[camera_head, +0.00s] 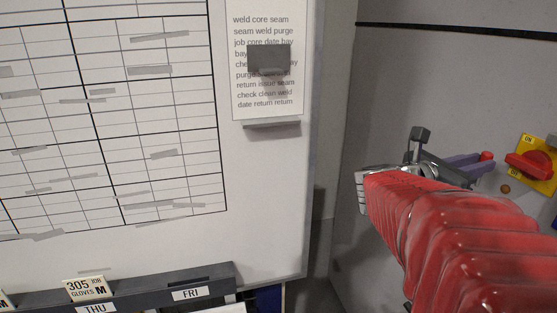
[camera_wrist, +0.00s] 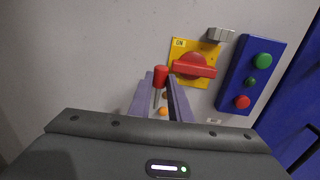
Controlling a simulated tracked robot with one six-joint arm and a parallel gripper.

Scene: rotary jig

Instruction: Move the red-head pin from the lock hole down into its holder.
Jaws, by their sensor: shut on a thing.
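The red-head pin (camera_wrist: 160,71) shows in the wrist view between my gripper's two purple fingertips (camera_wrist: 160,80), its red head up and its grey shank pointing down. My gripper is shut on it. In the head view my gripper (camera_head: 484,160) is near the grey wall at the right, with the pin's red head (camera_head: 487,155) at its tips. The shank's lower end is hard to make out. A small orange round thing (camera_wrist: 163,111) shows between the fingers, below the pin; I cannot tell what it is. I cannot make out the lock hole or the holder clearly.
A red rotary switch (camera_wrist: 193,66) on a yellow plate (camera_wrist: 181,47) is just right of the pin. A blue button box (camera_wrist: 250,75) is farther right. A whiteboard (camera_head: 270,190) fills the head view's left. The wall left of the pin is bare.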

